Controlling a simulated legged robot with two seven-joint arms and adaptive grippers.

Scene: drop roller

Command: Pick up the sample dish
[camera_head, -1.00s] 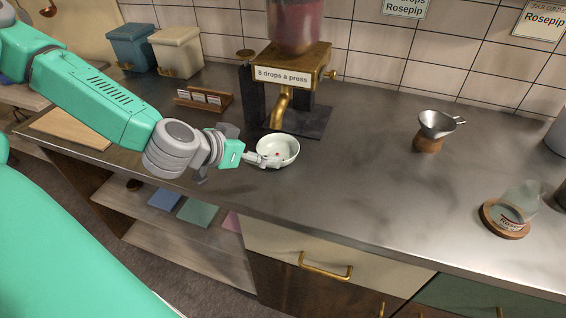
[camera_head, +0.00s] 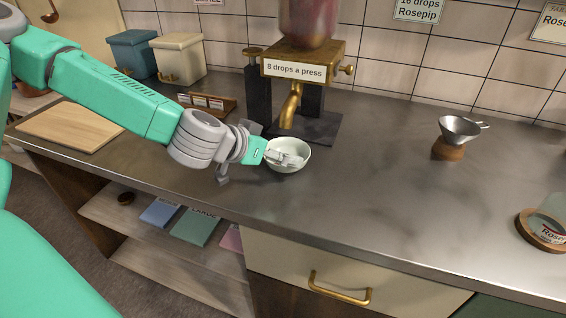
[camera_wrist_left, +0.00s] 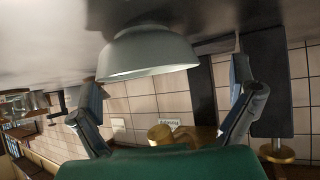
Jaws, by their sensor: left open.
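The sample dish (camera_head: 290,168) is a small pale, round bowl, upright on the metal counter in front of the dispenser. My left gripper (camera_head: 290,158) comes in from the left, with its fingers over the dish's left side and opening in the head view. In the left wrist view, which is upside down, the dish (camera_wrist_left: 150,52) sits ahead, between the spread fingers of my left gripper (camera_wrist_left: 170,85). The gripper is open; I cannot tell whether a finger touches the dish. The fingers hide part of the dish's inside. My right gripper is not in view.
A brass dispenser (camera_head: 303,62) labelled "8 drops a press" stands behind the dish, its spout (camera_head: 291,105) close by. A small card rack (camera_head: 207,104) lies behind my left wrist. A metal funnel on a wooden stand (camera_head: 458,130) is at right. Counter between is clear.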

